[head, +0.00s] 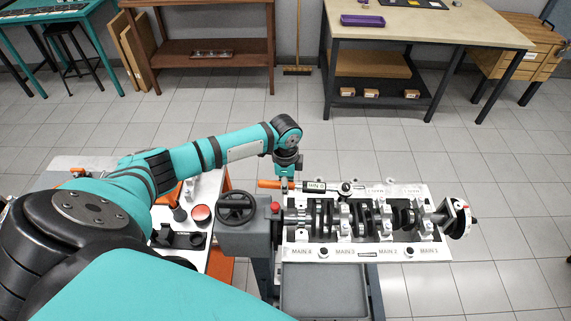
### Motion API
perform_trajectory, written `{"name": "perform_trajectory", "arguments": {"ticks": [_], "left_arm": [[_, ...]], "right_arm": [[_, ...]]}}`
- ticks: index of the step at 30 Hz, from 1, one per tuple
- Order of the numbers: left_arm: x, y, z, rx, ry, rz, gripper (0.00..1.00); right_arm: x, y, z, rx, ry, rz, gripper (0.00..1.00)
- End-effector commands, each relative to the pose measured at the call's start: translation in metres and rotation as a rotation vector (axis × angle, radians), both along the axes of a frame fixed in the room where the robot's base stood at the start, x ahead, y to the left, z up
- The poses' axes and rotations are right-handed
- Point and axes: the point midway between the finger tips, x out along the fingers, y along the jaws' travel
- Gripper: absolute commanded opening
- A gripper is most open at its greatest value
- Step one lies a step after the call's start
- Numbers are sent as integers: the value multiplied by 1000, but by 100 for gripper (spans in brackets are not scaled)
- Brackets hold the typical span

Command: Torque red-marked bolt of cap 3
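The torque wrench (322,186) lies roughly level along the far side of the engine fixture, its orange handle to the left and its round head at the right. My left gripper (285,184) comes down over the wrench near the handle and appears shut on it. The wrench head is at the far end of cap 3 (344,217), the cap in line with the MAIN 3 label. I cannot tell whether it sits on a bolt. The red mark on the bolt cannot be made out. My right gripper is not in view.
The engine fixture (434,254) carries the crankshaft and several caps. A black handwheel (236,207) and a red button (275,206) stand at its left. A grey tray (324,289) is in front. A white-topped surface with small parts lies further left.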

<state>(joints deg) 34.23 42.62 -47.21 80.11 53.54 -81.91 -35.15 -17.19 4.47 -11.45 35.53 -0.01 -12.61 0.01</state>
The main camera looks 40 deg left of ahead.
Motion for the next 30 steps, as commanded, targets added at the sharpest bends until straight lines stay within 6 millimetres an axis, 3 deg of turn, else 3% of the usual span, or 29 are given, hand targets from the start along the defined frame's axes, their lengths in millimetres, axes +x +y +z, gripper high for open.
{"name": "perform_trajectory", "arguments": {"ticks": [30], "left_arm": [[18, 8, 0, 0, -2, -111, 0]], "right_arm": [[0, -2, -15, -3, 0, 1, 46]]}}
